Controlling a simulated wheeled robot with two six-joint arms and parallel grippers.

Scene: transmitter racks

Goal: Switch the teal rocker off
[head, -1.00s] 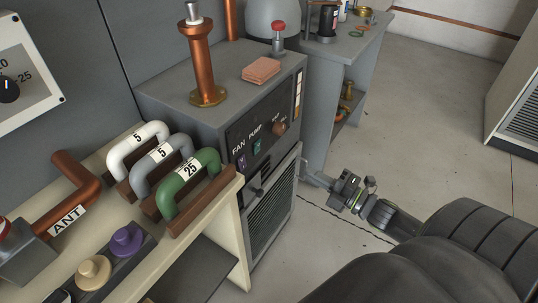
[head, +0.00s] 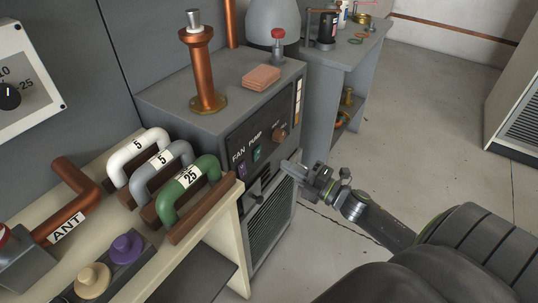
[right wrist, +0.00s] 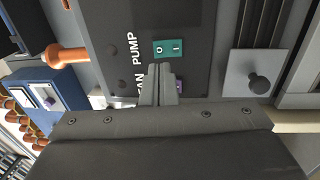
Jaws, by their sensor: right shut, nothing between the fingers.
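The teal rocker (head: 257,153) sits on the dark front panel of the grey cabinet, by the label PUMP. In the right wrist view the teal rocker (right wrist: 167,49) shows its O and I marks; I cannot tell which side is pressed in. My right gripper (head: 288,166) is shut and empty, in front of the panel, to the right of and a little below the rocker in the head view. In the right wrist view its fingertips (right wrist: 160,68) point at the panel just below the rocker, seemingly apart from it. My left gripper is not in view.
A purple rocker (head: 242,169) by the label FAN sits beside the teal one, partly hidden by my fingers in the wrist view (right wrist: 179,86). A black knob (right wrist: 259,83) is on a plate nearby. Handled links (head: 186,194) stand left.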

